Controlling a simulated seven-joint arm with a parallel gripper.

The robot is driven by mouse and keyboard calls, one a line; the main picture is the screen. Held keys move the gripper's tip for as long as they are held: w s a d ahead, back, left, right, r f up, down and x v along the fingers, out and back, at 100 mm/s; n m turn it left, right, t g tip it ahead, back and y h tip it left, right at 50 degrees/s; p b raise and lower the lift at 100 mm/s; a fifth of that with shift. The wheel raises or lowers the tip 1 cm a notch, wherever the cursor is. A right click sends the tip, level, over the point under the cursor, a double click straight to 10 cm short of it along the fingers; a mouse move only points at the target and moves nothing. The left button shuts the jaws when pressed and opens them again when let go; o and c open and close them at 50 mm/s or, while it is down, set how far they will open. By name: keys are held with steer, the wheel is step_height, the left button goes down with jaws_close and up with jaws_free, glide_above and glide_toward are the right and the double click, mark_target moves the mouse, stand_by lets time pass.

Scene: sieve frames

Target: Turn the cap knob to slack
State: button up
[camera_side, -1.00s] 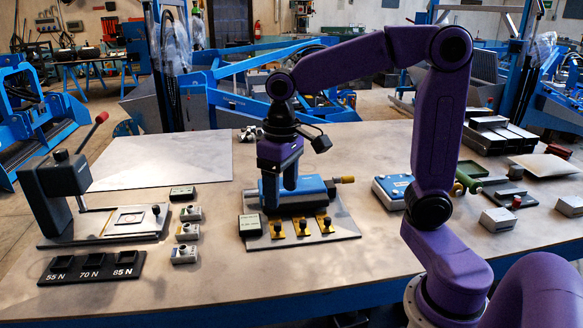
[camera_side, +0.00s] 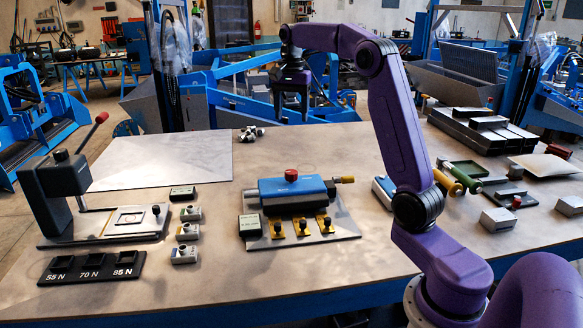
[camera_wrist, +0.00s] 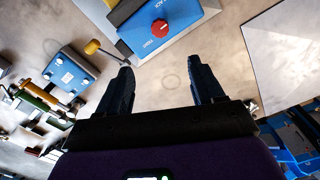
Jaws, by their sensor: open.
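The red cap knob (camera_side: 291,175) sits on top of a blue block (camera_side: 270,188) at the middle of the bench. In the wrist view the knob (camera_wrist: 160,27) shows from above at the top, with small white lettering beside it on the blue face. A pale mark on the knob is too small to read for its direction. My gripper (camera_side: 291,115) is open and empty, raised well above the bench, apart from the knob. In the wrist view my gripper (camera_wrist: 160,75) has its two dark fingers spread, with bare bench between them.
The blue block has a yellow-ended handle (camera_side: 345,180) on its right and stands on a plate with several yellow clamps (camera_side: 303,226). A press (camera_side: 60,185) stands at left. A blue-topped box (camera_side: 385,190) stands at right, partly behind my arm. Bare bench lies behind the block.

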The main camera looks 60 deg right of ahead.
mark_target(291, 171)
step_height(291, 171, down, 17)
steer(key=shift+f, duration=0.15)
stand_by(0.5)
steer(key=c, duration=1.1)
steer(key=shift+o, duration=0.2)
